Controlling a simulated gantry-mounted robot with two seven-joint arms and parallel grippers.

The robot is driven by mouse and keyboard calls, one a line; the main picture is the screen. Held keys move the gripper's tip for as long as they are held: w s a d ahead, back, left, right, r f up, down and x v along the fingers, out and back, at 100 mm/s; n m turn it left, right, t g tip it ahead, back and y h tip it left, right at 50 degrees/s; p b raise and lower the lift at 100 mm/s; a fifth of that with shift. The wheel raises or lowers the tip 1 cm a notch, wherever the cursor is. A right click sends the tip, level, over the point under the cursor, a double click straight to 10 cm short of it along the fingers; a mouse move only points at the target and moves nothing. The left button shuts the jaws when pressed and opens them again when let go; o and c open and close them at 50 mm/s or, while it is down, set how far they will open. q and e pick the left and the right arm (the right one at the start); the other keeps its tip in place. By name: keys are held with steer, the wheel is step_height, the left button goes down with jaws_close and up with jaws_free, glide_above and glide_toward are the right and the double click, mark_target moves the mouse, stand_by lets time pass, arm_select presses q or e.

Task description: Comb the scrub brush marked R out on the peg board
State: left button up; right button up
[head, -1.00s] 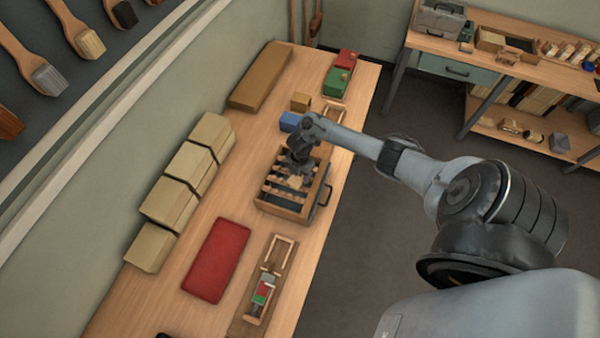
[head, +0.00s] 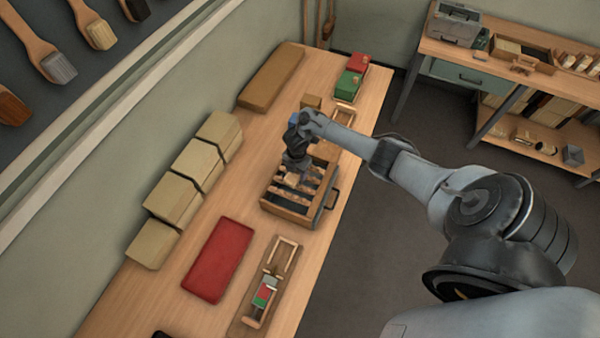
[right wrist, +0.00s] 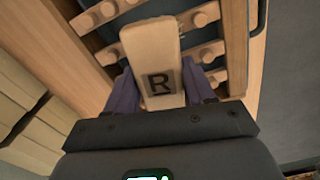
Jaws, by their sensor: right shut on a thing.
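In the head view my right gripper (head: 294,168) is over the peg board's wooden box frame (head: 287,212). My left gripper is not in view.
A red mat (head: 218,260) and a wooden tray with coloured pieces (head: 247,318) lie nearer on the bench. Several tan blocks (head: 172,198) line the wall side. A green block (head: 349,86) and red block (head: 357,63) stand at the far end.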

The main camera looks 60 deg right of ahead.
steer(key=shift+w+a+f+b, duration=0.1)
steer(key=shift+w+f+b, duration=0.1)
steer(key=shift+w+b, duration=0.55)
steer(key=shift+s+r+p, duration=0.25)
steer(key=shift+s+p, duration=0.25)
steer(key=shift+p, duration=0.5)
steer(key=shift+s+d+p, duration=0.15)
steer(key=shift+s+p, duration=0.4)
steer(key=shift+s, duration=0.15)
steer(key=shift+s+d+p, duration=0.15)
steer(key=shift+s+p, duration=0.4)
steer(key=shift+s, duration=0.15)
steer(key=shift+w+a+f+b, duration=0.1)
steer(key=shift+w+a+b, duration=0.05)
steer(key=shift+w+b, duration=0.4)
steer(key=shift+w+a+f+b, duration=0.1)
steer(key=shift+w+b, duration=0.3)
steer(key=shift+w, duration=0.25)
